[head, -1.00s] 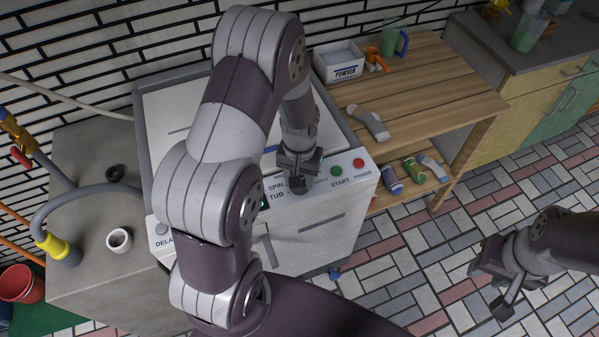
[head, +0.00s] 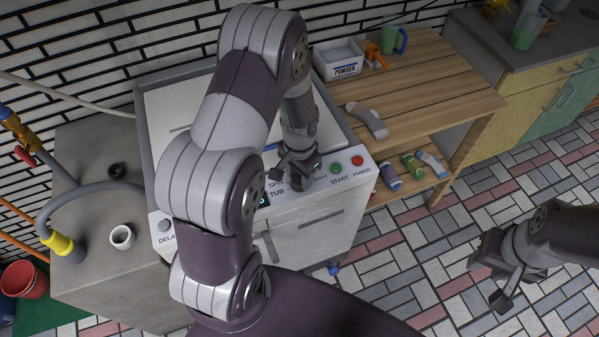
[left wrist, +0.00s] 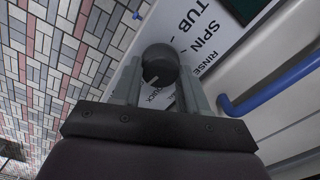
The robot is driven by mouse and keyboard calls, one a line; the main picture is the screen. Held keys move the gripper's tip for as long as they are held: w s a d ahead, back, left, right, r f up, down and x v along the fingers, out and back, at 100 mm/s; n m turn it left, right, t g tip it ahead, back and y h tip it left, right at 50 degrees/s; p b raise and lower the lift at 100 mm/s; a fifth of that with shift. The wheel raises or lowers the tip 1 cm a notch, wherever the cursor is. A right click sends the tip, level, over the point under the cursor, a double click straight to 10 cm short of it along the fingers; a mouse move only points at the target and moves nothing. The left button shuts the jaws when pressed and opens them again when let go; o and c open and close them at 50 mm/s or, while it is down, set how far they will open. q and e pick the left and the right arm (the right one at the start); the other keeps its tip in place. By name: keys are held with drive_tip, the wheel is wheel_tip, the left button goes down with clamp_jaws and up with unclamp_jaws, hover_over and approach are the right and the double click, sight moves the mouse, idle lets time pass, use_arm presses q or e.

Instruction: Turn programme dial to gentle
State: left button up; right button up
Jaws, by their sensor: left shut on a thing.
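The washing machine's white front panel (head: 319,185) carries printed labels and buttons. The programme dial (left wrist: 160,66) is a dark round knob in the left wrist view, with a small light pointer mark and printed words around it, SPIN and RINSE among them. My left gripper (left wrist: 157,88) is shut on the dial, one finger on each side. In the head view the left gripper (head: 300,178) is at the panel and hides most of the dial. The word gentle cannot be read. My right gripper (head: 500,290) hangs over the tiled floor at the right, away from the machine.
A green START button (head: 335,168) and a red POWER button (head: 357,160) sit right of the dial. A wooden table (head: 440,75) with a powder box (head: 340,61) stands to the right. A blue bar (left wrist: 270,93) runs near the dial in the wrist view.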

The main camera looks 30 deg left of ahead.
sight(300, 178)
use_arm(q)
drive_tip(key=shift+w+r, duration=0.1)
drive_tip(key=o, duration=1.1)
drive_tip(key=shift+c, duration=0.2)
wheel_tip(300, 178, up, 13)
drive_tip(key=shift+f+b, duration=0.2)
drive_tip(key=shift+b, duration=0.2)
